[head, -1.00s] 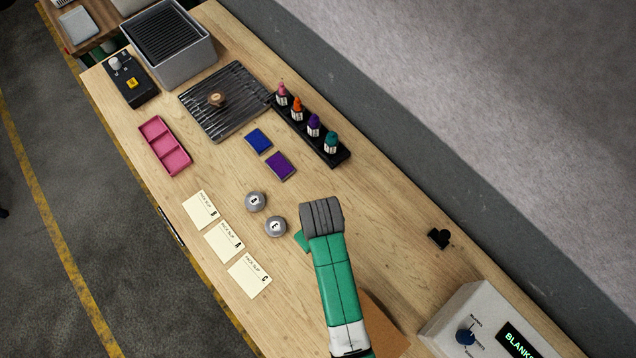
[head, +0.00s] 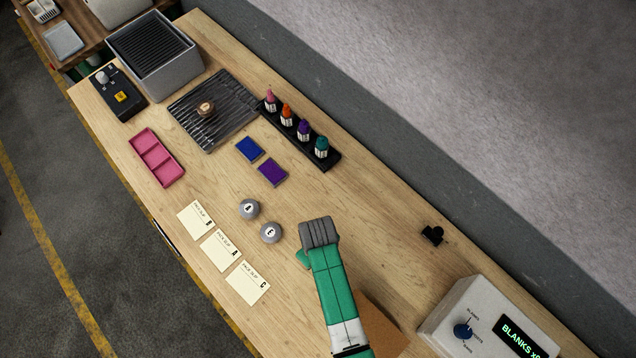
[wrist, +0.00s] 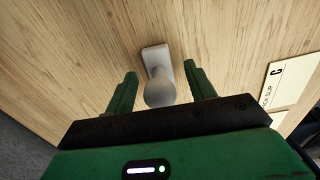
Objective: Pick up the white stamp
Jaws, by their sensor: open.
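The white stamp (wrist: 158,84) shows in the wrist view, pale, with a round knob towards me and a rectangular base on the wooden bench top. My gripper (wrist: 160,70) is open, with one green finger on each side of the stamp and clear gaps between. It holds nothing. In the head view I cannot make out the white stamp, and my arm hides most of my gripper.
Two grey round-topped pieces (head: 249,209) (head: 271,232) stand left of my arm. Pale slips (head: 221,250) lie along the front edge. Blue and purple pads (head: 261,161), a bottle rack (head: 324,160) and a pink tray (head: 157,157) are farther up. A display box (head: 488,330) is lower right.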

